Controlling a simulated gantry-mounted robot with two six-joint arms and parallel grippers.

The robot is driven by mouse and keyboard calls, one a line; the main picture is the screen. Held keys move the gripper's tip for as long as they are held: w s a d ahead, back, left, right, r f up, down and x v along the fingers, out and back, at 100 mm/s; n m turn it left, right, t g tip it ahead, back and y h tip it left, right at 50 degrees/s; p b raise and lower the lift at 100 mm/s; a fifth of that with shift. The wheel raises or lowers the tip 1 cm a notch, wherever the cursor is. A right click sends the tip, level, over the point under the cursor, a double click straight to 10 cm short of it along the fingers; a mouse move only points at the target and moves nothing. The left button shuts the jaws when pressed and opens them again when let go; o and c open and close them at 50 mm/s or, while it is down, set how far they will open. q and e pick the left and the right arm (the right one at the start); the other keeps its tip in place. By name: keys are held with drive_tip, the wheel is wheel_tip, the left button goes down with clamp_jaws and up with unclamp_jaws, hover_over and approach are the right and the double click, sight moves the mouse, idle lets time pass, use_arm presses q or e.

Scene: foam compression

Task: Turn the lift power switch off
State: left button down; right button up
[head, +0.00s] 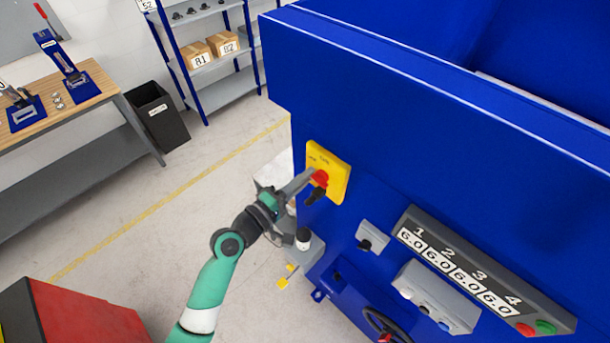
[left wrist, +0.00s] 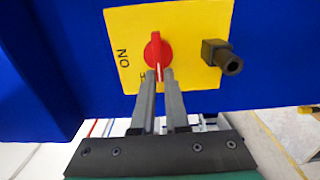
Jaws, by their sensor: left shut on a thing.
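The lift power switch is a red knob (head: 320,177) on a yellow plate (head: 341,163) on the blue machine's side. In the left wrist view the red knob (left wrist: 152,50) has a pale line on it, running down between my fingers. The word ON stands on the yellow plate (left wrist: 190,17) left of the knob, and other lettering there is partly hidden. A dark peg-like part (left wrist: 222,56) sticks out at the plate's right. My left gripper (head: 311,177) reaches the knob, its two fingers (left wrist: 160,76) closed around the knob's lower part. My right gripper is not in view.
The blue machine (head: 400,110) fills the right side. A numbered display panel (head: 455,268) and a grey button box (head: 436,297) sit right of the switch. A black bin (head: 158,115), a shelf with boxes and a workbench stand at the back left, with open floor between.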

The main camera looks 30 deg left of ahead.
use_arm(q)
drive_tip(key=shift+d, duration=0.1)
drive_tip(key=c, duration=0.9)
unclamp_jaws()
drive_tip(key=shift+s, duration=0.15)
drive_tip(key=b+v, duration=0.1)
drive_tip(key=v, duration=1)
drive_tip(key=shift+s, duration=0.2)
